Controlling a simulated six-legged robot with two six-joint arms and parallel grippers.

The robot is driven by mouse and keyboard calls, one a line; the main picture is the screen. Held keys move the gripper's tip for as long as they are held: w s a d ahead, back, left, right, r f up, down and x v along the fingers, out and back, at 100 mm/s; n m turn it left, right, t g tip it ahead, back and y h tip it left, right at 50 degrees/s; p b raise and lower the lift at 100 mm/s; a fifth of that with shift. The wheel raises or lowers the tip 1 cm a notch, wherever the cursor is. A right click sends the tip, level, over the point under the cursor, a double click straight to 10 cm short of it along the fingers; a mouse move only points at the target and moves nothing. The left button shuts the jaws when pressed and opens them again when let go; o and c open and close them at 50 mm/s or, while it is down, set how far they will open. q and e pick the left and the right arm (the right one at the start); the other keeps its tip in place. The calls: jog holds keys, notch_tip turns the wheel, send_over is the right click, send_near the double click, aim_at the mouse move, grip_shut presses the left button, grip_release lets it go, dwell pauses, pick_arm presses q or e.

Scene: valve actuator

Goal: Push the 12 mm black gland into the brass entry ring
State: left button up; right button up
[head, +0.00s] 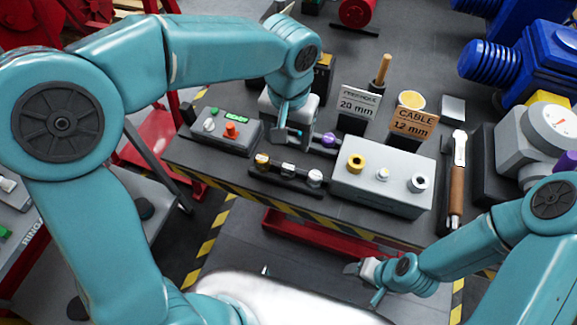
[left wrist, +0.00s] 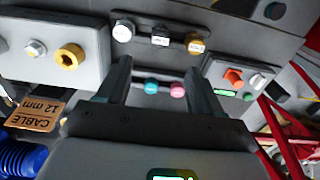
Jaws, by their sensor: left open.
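A grey box (head: 385,188) carries a brass entry ring (head: 356,162), a small pale fitting and a silver ring; the brass ring also shows in the left wrist view (left wrist: 70,56). A dark rack (head: 290,180) beside the box holds three glands (head: 288,168), seen also in the left wrist view (left wrist: 160,37); I cannot tell which is the 12 mm black one. My left gripper (head: 290,134) is open and empty above the bench behind this rack. In the left wrist view its fingers (left wrist: 159,68) stand apart. My right gripper (head: 364,280) is low in front of the bench, its jaw state unclear.
A second row with cyan (left wrist: 151,86) and pink (left wrist: 177,90) pieces lies beyond the fingertips. A button panel (head: 228,130) stands left. Signs, including CABLE 12 mm (head: 414,122), stand behind the box. A wooden-handled tool (head: 457,185) lies right of it.

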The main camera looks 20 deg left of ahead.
pick_arm(q)
send_over(288, 166)
jog(key=f, duration=0.6)
jog(key=shift+w+d+f, duration=0.15)
jog(key=shift+w+d, duration=0.05)
jog(key=shift+w, duration=0.1)
jog(key=shift+s+f, duration=0.1)
jog(key=shift+f, duration=0.25)
jog(key=shift+s+a+f, duration=0.1)
jog(key=shift+s+f, duration=0.05)
jog(key=shift+s, duration=0.05)
notch_tip(288, 166, down, 5)
jog(key=shift+r+p, duration=0.1)
jog(key=shift+p, duration=0.35)
jog(key=shift+s+a+f, duration=0.1)
jog(key=shift+f, duration=0.15)
jog(key=c, duration=1.1)
jog(key=shift+c, duration=0.2)
